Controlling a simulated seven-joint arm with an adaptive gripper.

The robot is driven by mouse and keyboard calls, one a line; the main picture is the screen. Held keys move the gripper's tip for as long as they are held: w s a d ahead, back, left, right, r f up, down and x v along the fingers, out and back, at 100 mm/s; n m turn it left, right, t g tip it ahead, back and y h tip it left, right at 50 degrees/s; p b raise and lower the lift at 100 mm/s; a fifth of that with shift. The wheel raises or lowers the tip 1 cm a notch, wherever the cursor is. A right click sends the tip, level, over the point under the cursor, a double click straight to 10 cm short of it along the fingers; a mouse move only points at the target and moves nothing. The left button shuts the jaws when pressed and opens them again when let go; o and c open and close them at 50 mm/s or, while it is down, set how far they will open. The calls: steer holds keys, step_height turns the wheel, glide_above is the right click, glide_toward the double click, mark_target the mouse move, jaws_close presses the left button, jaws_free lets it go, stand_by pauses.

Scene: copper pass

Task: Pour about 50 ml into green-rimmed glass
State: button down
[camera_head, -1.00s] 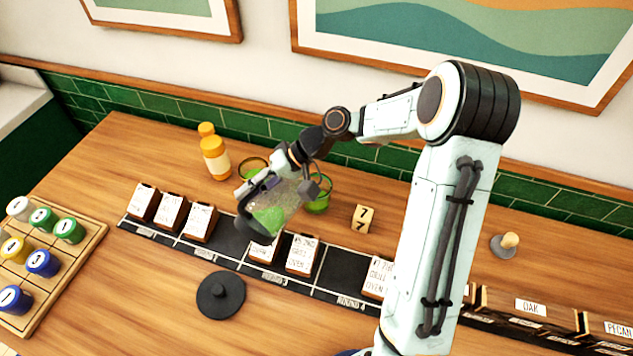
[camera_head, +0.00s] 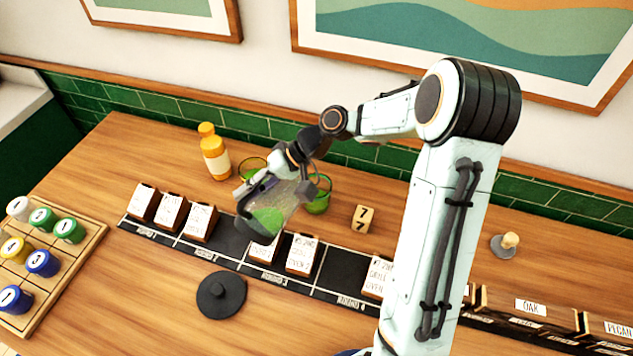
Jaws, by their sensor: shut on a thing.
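My gripper (camera_head: 264,186) is shut on a clear vessel (camera_head: 283,211) with green liquid in its lower part. The vessel is tilted and held above the dark strip. Behind it stand two green glasses: one (camera_head: 252,165) to the left, partly hidden by my gripper, and one (camera_head: 318,203) to the right, partly hidden by the vessel and gripper. Both look green at the rim, and I cannot tell which is the green-rimmed one or how much either holds. I see no stream of liquid.
An orange-capped bottle (camera_head: 215,158) stands at the back left. A black round lid (camera_head: 221,294) lies in front. Cards stand along the black strip (camera_head: 330,270). A numbered wooden block (camera_head: 362,219) is right of the glasses. A wooden tray (camera_head: 88,258) with numbered pots is left.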

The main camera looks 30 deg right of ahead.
steer(key=a+h, duration=0.1)
steer(key=a+n+h, duration=0.1)
steer(key=h, duration=0.1)
steer(key=shift+s+a+f+t, duration=0.2)
steer(key=shift+s+a+t, duration=0.1)
steer(key=shift+s, duration=0.1)
steer(key=s+a+f+n+t+h, duration=0.1)
steer(key=a+f+t+h, duration=0.1)
steer(key=a+f+h, duration=0.2)
steer(key=shift+s+a+f+h, duration=0.3)
steer(key=shift+a+f+h, duration=0.05)
steer(key=shift+h, duration=1.25)
